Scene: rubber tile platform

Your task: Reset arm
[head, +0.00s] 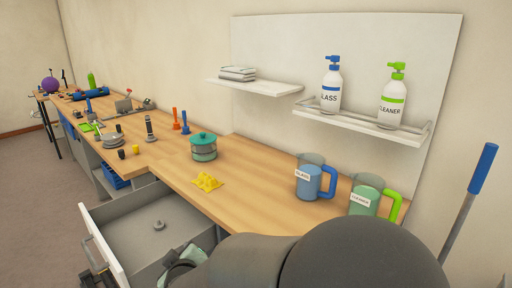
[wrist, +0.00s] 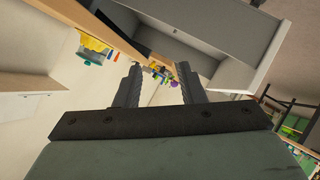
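My gripper (wrist: 159,80) shows in the wrist view with its two dark fingers spread apart and nothing between them. It is open and empty. In the head view my grey arm fills the bottom centre and right and covers part of an open drawer (head: 130,222). In the wrist view the picture is tilted, and the open drawer (wrist: 262,45) lies beyond the fingers at the upper right.
A small grey piece (head: 158,225) lies in the drawer. On the wooden counter (head: 240,170) stand a blue jug (head: 310,182), a green jug (head: 366,199), a teal-lidded pot (head: 203,148) and a yellow piece (head: 207,182). Shelves with two bottles hang above. Floor at left is clear.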

